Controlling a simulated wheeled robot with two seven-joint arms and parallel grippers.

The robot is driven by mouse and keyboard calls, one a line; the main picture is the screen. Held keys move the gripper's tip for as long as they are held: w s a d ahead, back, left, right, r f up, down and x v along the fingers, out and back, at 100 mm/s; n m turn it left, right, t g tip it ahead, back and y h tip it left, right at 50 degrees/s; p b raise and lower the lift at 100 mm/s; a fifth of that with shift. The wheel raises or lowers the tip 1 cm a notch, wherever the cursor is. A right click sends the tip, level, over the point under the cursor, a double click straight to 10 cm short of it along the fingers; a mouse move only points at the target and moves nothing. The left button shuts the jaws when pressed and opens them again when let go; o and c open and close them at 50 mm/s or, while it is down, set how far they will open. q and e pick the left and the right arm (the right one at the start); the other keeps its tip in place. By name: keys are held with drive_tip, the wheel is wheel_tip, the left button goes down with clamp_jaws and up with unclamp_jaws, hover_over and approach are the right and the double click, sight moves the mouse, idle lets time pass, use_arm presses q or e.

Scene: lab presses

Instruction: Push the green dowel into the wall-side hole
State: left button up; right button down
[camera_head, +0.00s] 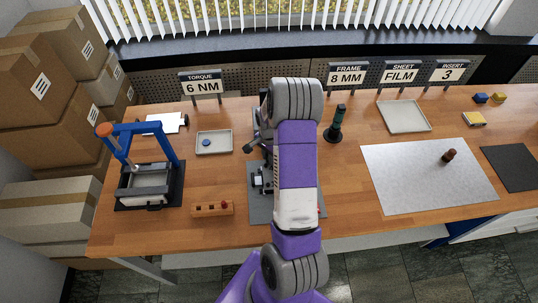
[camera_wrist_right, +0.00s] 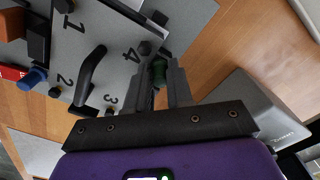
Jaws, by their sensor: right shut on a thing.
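In the right wrist view, my right gripper (camera_wrist_right: 162,68) is shut on a small green dowel (camera_wrist_right: 160,73), which shows between its two dark fingers. The dowel's far end lies beside the edge of a light grey plate (camera_wrist_right: 113,50) marked 1 to 4, close to the 4. I cannot tell whether its end is in a hole. In the head view, my purple right arm covers the middle of the table and hides the gripper's tips and the dowel. My left gripper is not in view.
A wooden block with holes (camera_head: 204,209) stands at the front left. A blue-framed press (camera_head: 172,150) stands left of it. A dark tool with a green band (camera_head: 335,124) stands right of my arm. A large pale mat (camera_head: 415,180) lies at the right, mostly clear.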

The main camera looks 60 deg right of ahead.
drive_tip(key=shift+f, duration=0.15)
drive_tip(key=c, duration=0.9)
unclamp_jaws()
drive_tip(key=shift+r, duration=3.85)
